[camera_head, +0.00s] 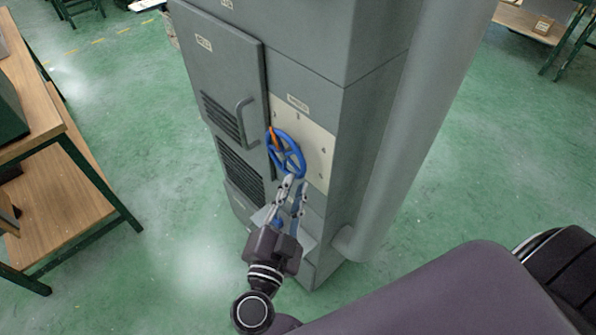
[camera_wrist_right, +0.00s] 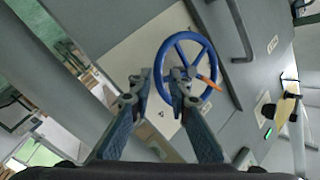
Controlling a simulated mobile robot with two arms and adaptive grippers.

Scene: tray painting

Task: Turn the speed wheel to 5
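The blue speed wheel (camera_head: 287,153) is mounted on a beige plate (camera_head: 318,143) on the grey cabinet. It has spokes and an orange piece (camera_head: 272,136) on its upper left rim. In the right wrist view the wheel (camera_wrist_right: 187,68) shows its orange piece (camera_wrist_right: 209,83) at the lower right. Small dark marks surround the wheel, too small to read. My right gripper (camera_head: 295,186) is at the wheel's lower rim. In the right wrist view its fingertips (camera_wrist_right: 160,74) are apart, with the rim's near side between or just beyond them; contact cannot be told. My left gripper is not in view.
The grey cabinet (camera_head: 300,45) has a vented door with a handle (camera_head: 244,120) left of the wheel. A thick grey pipe (camera_head: 415,120) runs along its right side. A wooden workbench (camera_head: 70,205) stands at the left. The green floor between bench and cabinet is clear.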

